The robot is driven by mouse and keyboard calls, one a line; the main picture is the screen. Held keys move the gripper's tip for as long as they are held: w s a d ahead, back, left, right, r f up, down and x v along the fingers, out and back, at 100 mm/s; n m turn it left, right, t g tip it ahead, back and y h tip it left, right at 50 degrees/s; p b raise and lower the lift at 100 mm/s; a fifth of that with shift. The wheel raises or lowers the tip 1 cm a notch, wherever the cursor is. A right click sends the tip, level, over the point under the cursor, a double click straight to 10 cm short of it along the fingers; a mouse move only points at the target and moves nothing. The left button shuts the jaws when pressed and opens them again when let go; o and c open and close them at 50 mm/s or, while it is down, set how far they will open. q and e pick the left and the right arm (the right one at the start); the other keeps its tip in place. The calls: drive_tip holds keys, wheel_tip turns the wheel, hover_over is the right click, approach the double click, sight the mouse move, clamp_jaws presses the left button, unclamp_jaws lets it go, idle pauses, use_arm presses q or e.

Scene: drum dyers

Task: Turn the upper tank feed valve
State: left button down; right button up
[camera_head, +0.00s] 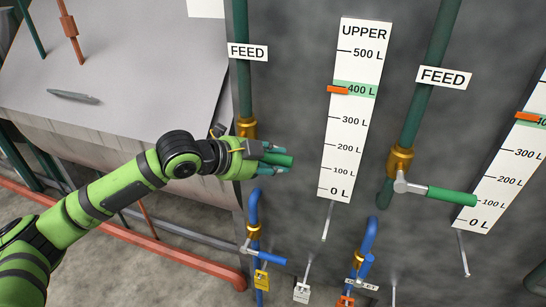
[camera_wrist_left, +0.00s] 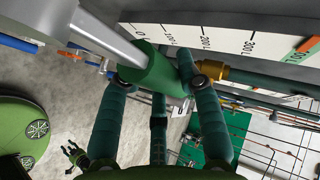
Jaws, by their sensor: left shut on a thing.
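The upper tank's feed valve has a brass body (camera_head: 247,127) on a dark green vertical pipe, under a white FEED label (camera_head: 247,52). Its green lever handle (camera_head: 279,159) points right, beside the UPPER level scale (camera_head: 355,100). My left gripper (camera_head: 272,165) is shut on this handle, its fingers on either side. In the left wrist view the green handle (camera_wrist_left: 152,70) lies between the teal fingers, with the grey lever arm (camera_wrist_left: 100,38) running to upper left. The scale's orange marker (camera_head: 337,90) is at 400 L.
A second FEED valve (camera_head: 399,160) with a green handle (camera_head: 452,195) stands to the right. Below are blue pipes with a blue handle (camera_head: 271,260) and a yellow padlock (camera_head: 262,280). A grey bench (camera_head: 130,60) is at left, with a red pipe (camera_head: 140,232) below.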

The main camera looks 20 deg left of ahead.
use_arm(q)
drive_tip(key=shift+f, duration=0.2)
drive_tip(key=c, duration=0.8)
unclamp_jaws()
drive_tip(key=shift+r, duration=0.15)
drive_tip(key=shift+v, duration=5.9)
drive_tip(key=shift+s, duration=0.1)
